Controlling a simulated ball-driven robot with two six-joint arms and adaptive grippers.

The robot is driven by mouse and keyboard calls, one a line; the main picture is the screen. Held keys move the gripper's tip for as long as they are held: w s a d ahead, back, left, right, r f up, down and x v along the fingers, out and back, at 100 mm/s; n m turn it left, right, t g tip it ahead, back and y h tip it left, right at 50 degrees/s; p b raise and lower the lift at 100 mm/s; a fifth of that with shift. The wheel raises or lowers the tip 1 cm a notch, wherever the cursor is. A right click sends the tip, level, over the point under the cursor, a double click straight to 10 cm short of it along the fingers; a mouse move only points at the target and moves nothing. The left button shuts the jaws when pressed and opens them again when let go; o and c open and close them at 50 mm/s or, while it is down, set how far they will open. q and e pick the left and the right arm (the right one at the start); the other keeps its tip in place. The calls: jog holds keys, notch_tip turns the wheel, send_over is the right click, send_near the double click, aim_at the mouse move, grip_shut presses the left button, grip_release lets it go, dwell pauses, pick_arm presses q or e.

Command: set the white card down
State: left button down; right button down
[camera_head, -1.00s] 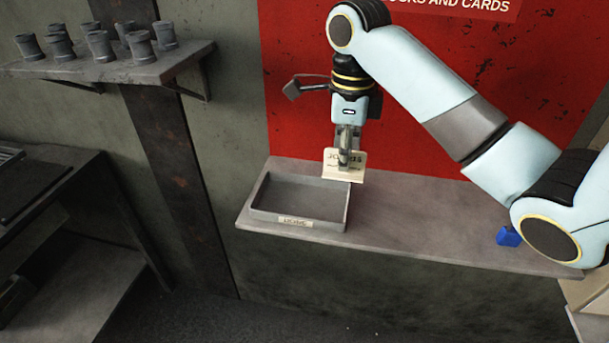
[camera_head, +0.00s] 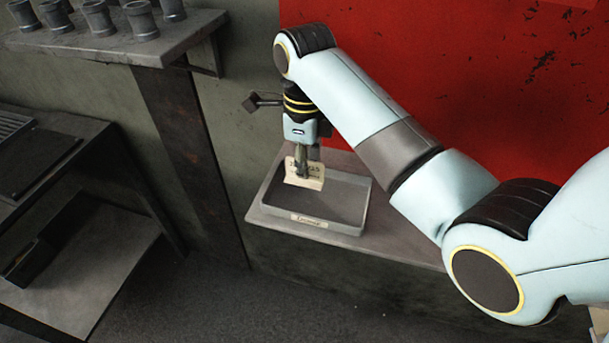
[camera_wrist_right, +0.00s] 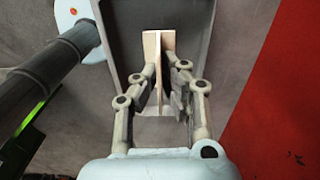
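The white card (camera_head: 304,174), cream coloured with dark print, is held over the left part of the grey tray (camera_head: 359,212). My right gripper (camera_head: 303,163) points down and is shut on the card. In the right wrist view, the card (camera_wrist_right: 153,48) shows nearly edge-on between the two fingers (camera_wrist_right: 162,76), with the tray (camera_wrist_right: 193,42) around it. The card's lower edge looks inside the tray's outline; I cannot tell whether it touches the floor. My left gripper is not in view.
The tray stands on a grey wall shelf (camera_head: 400,243), with a small label on its front wall. My right arm covers the shelf's right part. An upper shelf (camera_head: 185,38) with several grey cups is at the upper left. A red panel (camera_head: 480,80) is behind.

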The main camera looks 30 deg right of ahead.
aim_at(304, 181)
jog(key=shift+a+f, duration=0.1)
jog(key=shift+f, duration=0.25)
notch_tip(304, 181, down, 3)
jog(key=shift+f+p, duration=0.15)
jog(key=shift+p, duration=0.2)
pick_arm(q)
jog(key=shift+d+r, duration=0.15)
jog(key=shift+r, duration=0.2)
pick_arm(e)
jog(key=shift+f, duration=0.15)
jog(key=c, duration=1.5)
grip_release()
pick_arm(q)
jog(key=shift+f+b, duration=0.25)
jog(key=shift+b, duration=0.05)
pick_arm(e)
notch_tip(304, 181, up, 12)
jog(key=shift+r, duration=0.15)
jog(key=shift+s, duration=0.1)
